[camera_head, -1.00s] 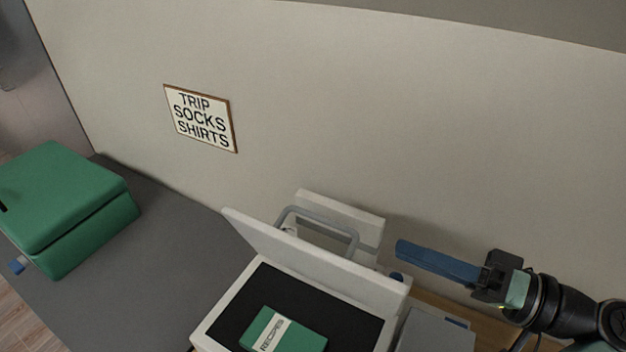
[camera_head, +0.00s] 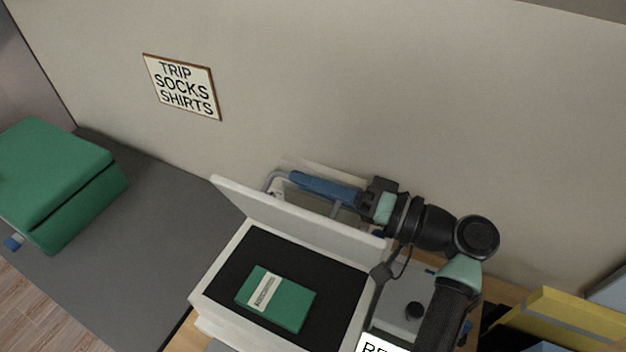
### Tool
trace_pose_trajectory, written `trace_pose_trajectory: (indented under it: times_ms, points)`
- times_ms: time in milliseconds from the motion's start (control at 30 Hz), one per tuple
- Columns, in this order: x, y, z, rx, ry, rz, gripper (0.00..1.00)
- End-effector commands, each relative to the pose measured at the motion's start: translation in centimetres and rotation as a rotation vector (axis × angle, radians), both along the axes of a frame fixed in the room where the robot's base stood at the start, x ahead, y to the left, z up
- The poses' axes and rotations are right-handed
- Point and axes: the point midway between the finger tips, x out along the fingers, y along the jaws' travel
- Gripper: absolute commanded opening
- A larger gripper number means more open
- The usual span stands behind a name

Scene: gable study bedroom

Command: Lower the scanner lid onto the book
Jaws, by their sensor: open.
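The white scanner (camera_head: 212,282) stands on a wooden desk with its lid (camera_head: 300,222) raised, hinged along the far side. A green book (camera_head: 284,303) with a white label lies on the scanner's black bed (camera_head: 240,250). A grey bar handle (camera_head: 270,181) shows behind the raised lid. My gripper (camera_head: 296,178) reaches in from the right behind the lid, its blue fingers at the handle. The fingers cover part of the handle, and I cannot tell whether they touch it. My gripper is open.
A green case (camera_head: 50,180) sits on the dark grey surface at left. A grey box (camera_head: 402,300) and a yellow folder (camera_head: 565,320) are at right.

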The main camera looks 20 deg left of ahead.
Motion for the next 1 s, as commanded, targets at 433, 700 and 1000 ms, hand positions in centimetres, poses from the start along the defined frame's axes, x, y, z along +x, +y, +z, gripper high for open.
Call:
trace_pose_trajectory:
  times_ms: [433,700,1000]
  points:
    - [0.00,-0.03,-0.03,0.000,0.001,0.000,0.00]
    - [0.00,-0.05,-0.07,0.000,0.002,0.000,0.00]
    - [-0.01,-0.06,-0.10,0.000,0.002,0.000,0.00]
